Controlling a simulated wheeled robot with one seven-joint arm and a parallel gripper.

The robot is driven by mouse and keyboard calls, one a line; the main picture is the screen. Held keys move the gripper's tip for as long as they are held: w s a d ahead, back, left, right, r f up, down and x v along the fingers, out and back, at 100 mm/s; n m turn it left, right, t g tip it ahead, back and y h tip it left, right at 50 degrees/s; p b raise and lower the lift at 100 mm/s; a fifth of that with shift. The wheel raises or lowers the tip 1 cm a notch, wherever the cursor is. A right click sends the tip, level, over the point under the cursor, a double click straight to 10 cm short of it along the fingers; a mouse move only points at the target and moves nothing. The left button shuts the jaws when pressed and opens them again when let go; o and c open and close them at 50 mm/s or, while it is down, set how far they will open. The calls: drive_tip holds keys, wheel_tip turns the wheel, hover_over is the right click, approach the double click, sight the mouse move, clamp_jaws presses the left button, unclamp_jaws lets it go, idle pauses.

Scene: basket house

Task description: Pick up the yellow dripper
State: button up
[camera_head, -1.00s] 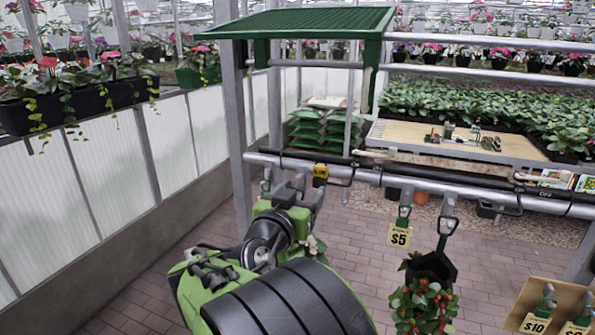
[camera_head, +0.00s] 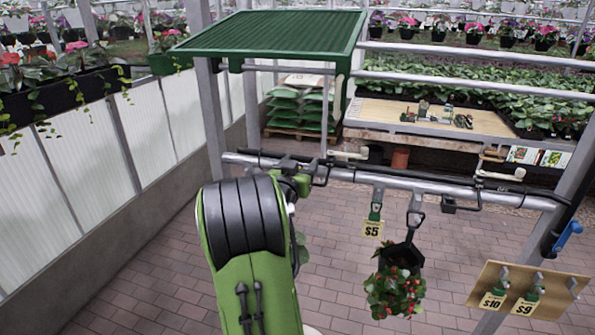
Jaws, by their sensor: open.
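My gripper (camera_head: 300,168) is at the left part of the grey horizontal pipe (camera_head: 345,174), close to it and partly hidden by my own green and black arm. Its jaws are open; I cannot make out anything between them. I cannot pick out the yellow dripper. The stretch of pipe by my gripper is largely covered by the gripper and arm, so I cannot tell whether the dripper is there.
A board (camera_head: 530,290) with price tags is at lower right. A green canopy (camera_head: 275,35) is above. A wooden table (camera_head: 375,112) stands behind. Brick floor is open below.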

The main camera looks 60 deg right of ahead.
drive_tip(key=shift+a, duration=0.2)
drive_tip(key=c, duration=0.4)
drive_tip(key=shift+d+f, duration=0.1)
drive_tip(key=c, duration=0.4)
wheel_tip(320, 180, up, 10)
drive_tip(key=shift+r, duration=0.1)
